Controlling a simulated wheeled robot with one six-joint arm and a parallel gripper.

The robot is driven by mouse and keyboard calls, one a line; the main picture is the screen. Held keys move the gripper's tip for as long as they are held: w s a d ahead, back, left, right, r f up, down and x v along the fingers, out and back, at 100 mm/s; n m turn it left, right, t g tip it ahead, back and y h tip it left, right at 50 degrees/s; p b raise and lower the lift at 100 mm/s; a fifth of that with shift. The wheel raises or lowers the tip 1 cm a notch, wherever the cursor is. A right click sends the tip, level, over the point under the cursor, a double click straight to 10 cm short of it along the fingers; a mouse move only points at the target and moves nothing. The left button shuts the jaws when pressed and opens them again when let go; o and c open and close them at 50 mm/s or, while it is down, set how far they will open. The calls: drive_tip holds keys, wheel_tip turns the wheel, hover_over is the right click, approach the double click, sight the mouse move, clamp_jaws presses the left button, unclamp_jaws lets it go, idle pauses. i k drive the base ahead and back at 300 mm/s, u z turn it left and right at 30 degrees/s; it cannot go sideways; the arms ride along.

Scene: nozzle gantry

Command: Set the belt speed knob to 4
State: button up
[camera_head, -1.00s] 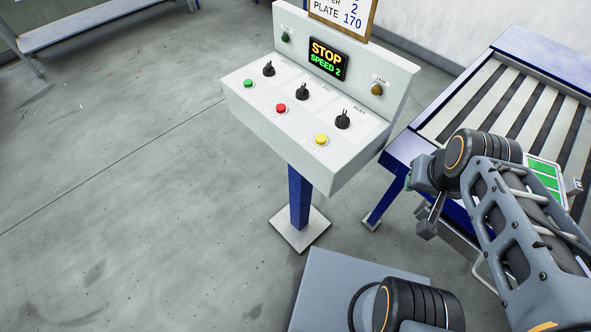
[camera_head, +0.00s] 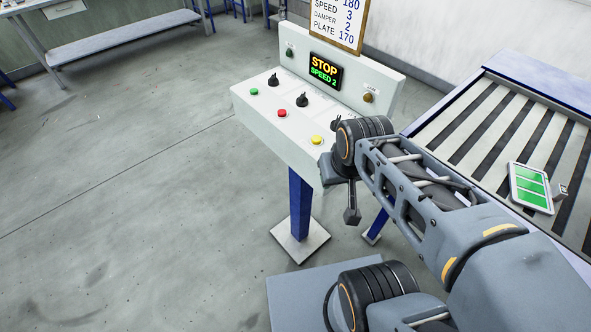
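The white control console (camera_head: 262,115) stands left of my arm. Its display (camera_head: 325,71) reads STOP and SPEED 2. A left black knob (camera_head: 272,81) and a middle black knob (camera_head: 302,100) are in clear view. The knob labels are too small to read, so I cannot tell which one sets belt speed. My gripper (camera_head: 352,216) points down in front of the console's right end, apart from the knobs. Its fingers are too small and edge-on to tell open from shut.
Green (camera_head: 254,92), red (camera_head: 281,113) and yellow (camera_head: 317,139) buttons line the console's front. A slatted conveyor (camera_head: 480,120) with a green-screened panel (camera_head: 530,187) lies right.

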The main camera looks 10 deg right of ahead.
sight(272, 81)
drive_tip(key=k, duration=0.5)
drive_tip(key=u, duration=1.05)
drive_tip(key=i, duration=1.45)
drive_tip(key=z, duration=0.7)
